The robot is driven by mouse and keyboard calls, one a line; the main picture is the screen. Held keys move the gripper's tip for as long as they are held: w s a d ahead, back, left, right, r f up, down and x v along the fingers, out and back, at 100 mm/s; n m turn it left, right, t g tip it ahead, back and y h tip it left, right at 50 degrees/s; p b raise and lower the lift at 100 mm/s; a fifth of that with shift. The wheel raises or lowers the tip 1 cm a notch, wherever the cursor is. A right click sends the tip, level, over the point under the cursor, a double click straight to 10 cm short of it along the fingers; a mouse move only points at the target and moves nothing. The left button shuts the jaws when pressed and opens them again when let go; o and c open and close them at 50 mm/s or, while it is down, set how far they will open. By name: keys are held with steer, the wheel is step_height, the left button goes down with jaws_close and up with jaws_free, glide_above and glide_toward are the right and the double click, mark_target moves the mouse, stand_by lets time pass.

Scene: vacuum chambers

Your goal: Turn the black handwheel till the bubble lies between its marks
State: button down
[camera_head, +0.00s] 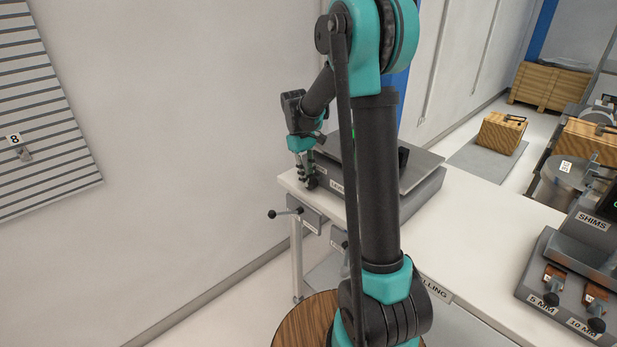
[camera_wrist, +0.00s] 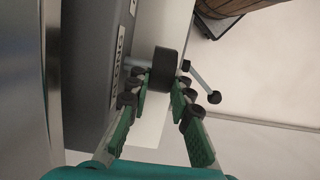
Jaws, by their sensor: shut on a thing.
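My gripper (camera_head: 307,172) reaches down to the left end of the grey levelling unit (camera_head: 420,195) on the white bench. In the wrist view my gripper (camera_wrist: 158,90) has its two green fingers on either side of the black handwheel (camera_wrist: 166,66), shut on it. The handwheel sticks out from the unit's labelled grey side. In the head view the handwheel is small and largely hidden by the fingers. I cannot make out the bubble or its marks in either view; my arm covers part of the unit.
A crank with black knobs (camera_head: 284,213) sticks out below the bench's left edge, and its arm also shows beside the fingers in the wrist view (camera_wrist: 202,80). A shims rack (camera_head: 570,285) stands on the bench at right. A wall lies behind my gripper.

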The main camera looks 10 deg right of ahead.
steer(key=shift+w+g+h, duration=0.15)
steer(key=shift+g+h, duration=0.25)
steer(key=shift+g, duration=0.2)
steer(key=c, duration=1.6)
jaws_free()
steer(key=shift+c, duration=0.2)
steer(key=shift+a, duration=0.1)
steer(key=v, duration=1.2)
steer(key=shift+f, duration=0.1)
